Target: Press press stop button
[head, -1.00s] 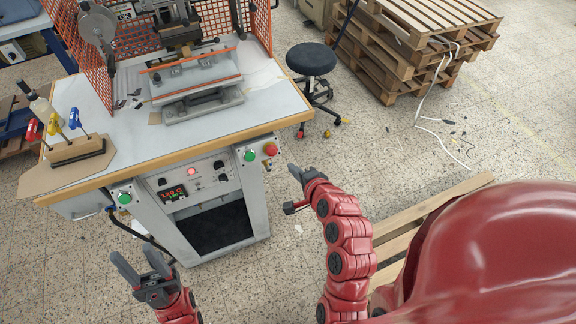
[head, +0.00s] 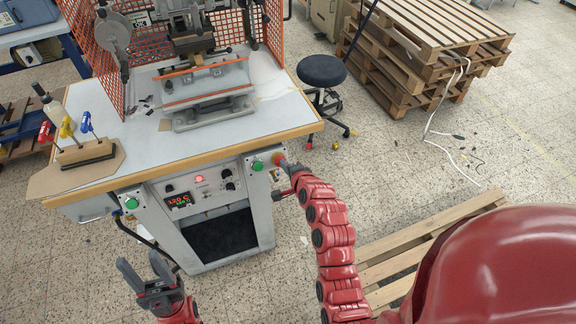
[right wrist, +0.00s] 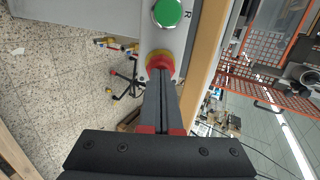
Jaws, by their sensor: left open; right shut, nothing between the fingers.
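The red stop button (head: 277,158), with a yellow base, is on the front right of the press cabinet, beside a green button (head: 257,165). In the right wrist view the red button (right wrist: 160,61) is straight ahead of the fingertips, with the green button (right wrist: 167,12) above it. My right gripper (head: 284,163) is shut and empty. Its fingertips (right wrist: 160,82) overlap the lower edge of the red button in the wrist view; I cannot tell whether it is pushed in. My left gripper (head: 139,262) is open and empty, low in front of the cabinet.
Another green button (head: 131,203) is on the cabinet's left. A black stool (head: 322,71) and stacked pallets (head: 400,65) stand to the right.

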